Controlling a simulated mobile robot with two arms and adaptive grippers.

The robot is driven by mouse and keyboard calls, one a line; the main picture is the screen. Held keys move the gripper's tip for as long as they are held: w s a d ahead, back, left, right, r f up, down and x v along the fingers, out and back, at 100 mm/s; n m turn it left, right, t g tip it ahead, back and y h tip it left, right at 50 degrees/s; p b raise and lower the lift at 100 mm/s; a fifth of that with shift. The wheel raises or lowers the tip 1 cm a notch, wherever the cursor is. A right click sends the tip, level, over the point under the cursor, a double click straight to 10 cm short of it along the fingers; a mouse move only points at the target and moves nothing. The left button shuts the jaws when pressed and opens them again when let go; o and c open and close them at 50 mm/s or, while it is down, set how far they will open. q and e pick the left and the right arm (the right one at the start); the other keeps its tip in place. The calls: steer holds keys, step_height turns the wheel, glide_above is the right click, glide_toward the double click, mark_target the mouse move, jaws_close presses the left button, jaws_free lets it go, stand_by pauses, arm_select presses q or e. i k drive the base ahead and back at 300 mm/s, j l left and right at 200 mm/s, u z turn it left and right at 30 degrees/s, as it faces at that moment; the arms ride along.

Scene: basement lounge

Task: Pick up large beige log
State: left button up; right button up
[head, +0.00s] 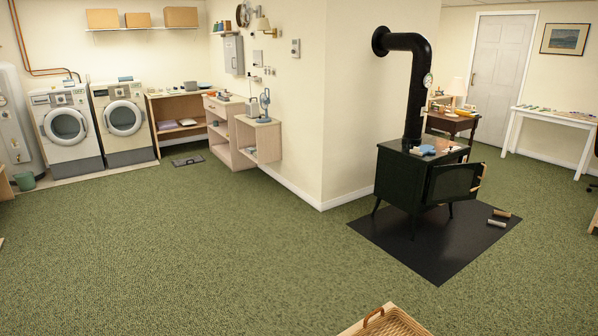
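Two small log-like pieces lie on the black floor mat at the right, beside the stove. One is a tan log (502,213); the other is a paler beige log (496,223) just in front of it. They are small in the head view, so I cannot tell for sure which is the large beige log. The black mat (385,240) lies under the dark green stove (400,178), whose door (453,183) stands open. Neither of my grippers is in view.
A wicker basket (390,318) is at the bottom edge, partly cut off. Green carpet (200,250) is clear up to the mat. A wall corner (322,190) juts out left of the stove. A white table (555,118) stands at the far right.

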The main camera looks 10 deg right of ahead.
mark_target(496, 213)
steer(key=i+j+u, duration=0.35)
steer(key=i, duration=0.5)
steer(key=i+l+u, duration=0.1)
steer(key=i+u, duration=0.3)
steer(key=i, duration=0.45)
steer(key=i+l+z, duration=0.1)
steer(key=i+z, duration=0.3)
steer(key=i, duration=0.15)
steer(key=i+j+z, duration=0.1)
steer(key=i+z, duration=0.35)
steer(key=i+j+z, duration=0.4)
steer(key=i, duration=0.25)
steer(key=i+l+z, duration=0.25)
steer(key=z, duration=0.15)
steer(key=i+l+z, duration=0.1)
steer(key=i+z, duration=0.75)
steer(key=i+j+z, duration=0.15)
steer(key=i+z, duration=0.4)
steer(key=i, duration=0.45)
steer(key=i+z, duration=0.2)
steer(key=i, duration=0.4)
steer(key=i+j+z, duration=0.15)
steer(key=i, duration=0.4)
